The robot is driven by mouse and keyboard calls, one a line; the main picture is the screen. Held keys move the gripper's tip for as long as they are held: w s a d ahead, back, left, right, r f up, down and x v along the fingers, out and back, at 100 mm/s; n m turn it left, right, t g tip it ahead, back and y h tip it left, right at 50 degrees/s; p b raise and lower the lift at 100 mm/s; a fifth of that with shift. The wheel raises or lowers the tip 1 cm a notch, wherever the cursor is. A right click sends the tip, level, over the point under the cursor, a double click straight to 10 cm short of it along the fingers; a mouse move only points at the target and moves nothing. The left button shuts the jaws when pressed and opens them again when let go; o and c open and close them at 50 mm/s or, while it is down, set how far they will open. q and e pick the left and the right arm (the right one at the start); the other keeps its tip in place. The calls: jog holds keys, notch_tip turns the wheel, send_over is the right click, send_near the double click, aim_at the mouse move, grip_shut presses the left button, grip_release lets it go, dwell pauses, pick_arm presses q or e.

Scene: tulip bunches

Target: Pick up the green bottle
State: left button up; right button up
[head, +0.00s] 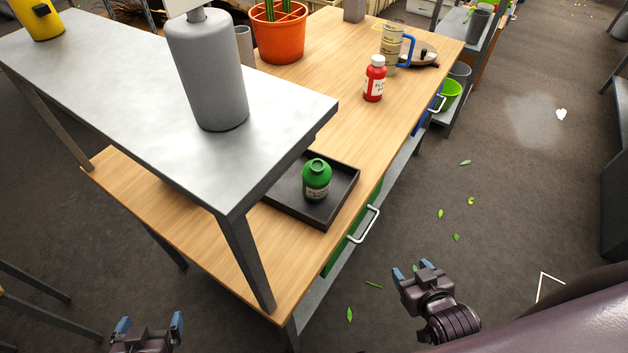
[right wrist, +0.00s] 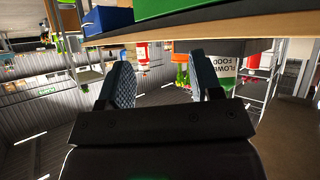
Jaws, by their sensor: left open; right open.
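The green bottle (head: 316,180) stands upright in a dark shallow tray (head: 345,192) on the wooden table. My right gripper (head: 411,271) is open and empty, off the table's edge, to the right of and nearer than the bottle. In the right wrist view its two blue fingers (right wrist: 162,85) are apart with nothing between them. My left gripper (head: 148,325) is open and empty at the bottom left, in front of the table and apart from the bottle.
A raised metal shelf (head: 120,65) with a grey cylinder (head: 207,75) overhangs the table left of the tray; its leg (head: 245,255) stands nearby. A red bottle (head: 375,80) and an orange pot (head: 278,35) stand farther back. A drawer handle (head: 364,225) protrudes below the tray.

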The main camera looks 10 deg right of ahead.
jog(key=o, duration=0.3)
jog(key=shift+d+r, duration=0.1)
jog(key=shift+r, duration=0.05)
notch_tip(320, 180, up, 7)
jog(key=s+m+g+h, duration=0.1)
jog(key=s+g, duration=0.2)
jog(key=g, duration=0.3)
jog(key=m+t+h, duration=0.8)
jog(key=t, duration=0.1)
send_near(320, 161)
jog(key=shift+w+d+f, duration=1.05)
jog(key=shift+w+d, duration=0.05)
jog(key=shift+w, duration=0.05)
jog(key=shift+w+a+r+h, duration=0.3)
jog(key=shift+a+r, duration=0.05)
jog(key=shift+a, duration=0.05)
jog(key=shift+p+x, duration=0.5)
jog(key=shift+x, duration=0.65)
jog(key=shift+p+x, duration=0.45)
jog(key=shift+x, duration=2.15)
